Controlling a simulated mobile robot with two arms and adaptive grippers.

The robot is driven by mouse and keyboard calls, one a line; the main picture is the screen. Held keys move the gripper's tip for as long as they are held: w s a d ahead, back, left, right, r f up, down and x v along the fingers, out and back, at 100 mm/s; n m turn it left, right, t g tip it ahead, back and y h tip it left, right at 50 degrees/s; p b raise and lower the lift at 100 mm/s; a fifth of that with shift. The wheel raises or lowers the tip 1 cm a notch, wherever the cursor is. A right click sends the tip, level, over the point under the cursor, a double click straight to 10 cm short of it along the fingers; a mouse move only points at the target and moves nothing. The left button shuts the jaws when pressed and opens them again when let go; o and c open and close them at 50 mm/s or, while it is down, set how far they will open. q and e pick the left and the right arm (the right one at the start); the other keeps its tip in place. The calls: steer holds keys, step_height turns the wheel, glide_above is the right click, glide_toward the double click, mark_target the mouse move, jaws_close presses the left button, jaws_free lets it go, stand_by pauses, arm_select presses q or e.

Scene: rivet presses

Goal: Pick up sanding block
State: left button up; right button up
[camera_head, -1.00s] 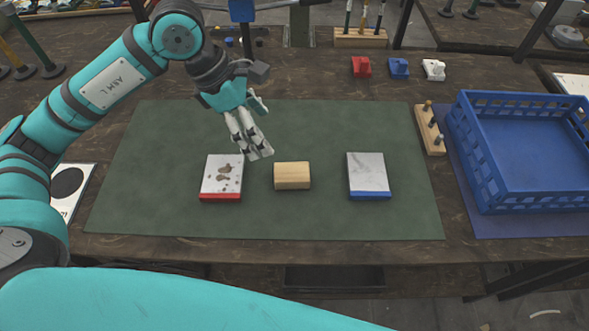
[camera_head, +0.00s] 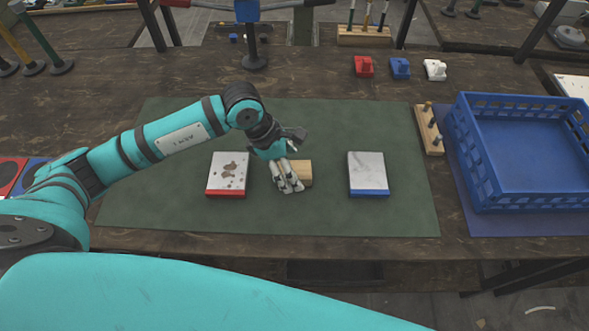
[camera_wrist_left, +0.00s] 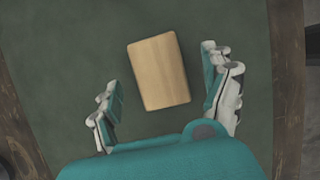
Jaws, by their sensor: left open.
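The sanding block is a plain light wood block (camera_head: 303,173) on the green mat (camera_head: 330,218), between two plates. My left gripper (camera_head: 289,188) is over the block's left part and hides some of it in the head view. In the left wrist view the whole block (camera_wrist_left: 159,71) shows, slightly tilted. The open fingers of my left gripper (camera_wrist_left: 168,98) stand on either side of its near end, with gaps, not touching it. How high the fingers are above the mat is hard to tell. My right gripper is not in view.
A stained plate with a red edge (camera_head: 228,172) lies left of the block. A cleaner plate with a blue edge (camera_head: 368,173) lies to its right. A blue crate (camera_head: 475,160) and a wooden peg rack (camera_head: 429,130) stand at the right.

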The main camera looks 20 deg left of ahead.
arm_select(q)
steer(key=shift+x, duration=1.15)
steer(key=c, duration=1.3)
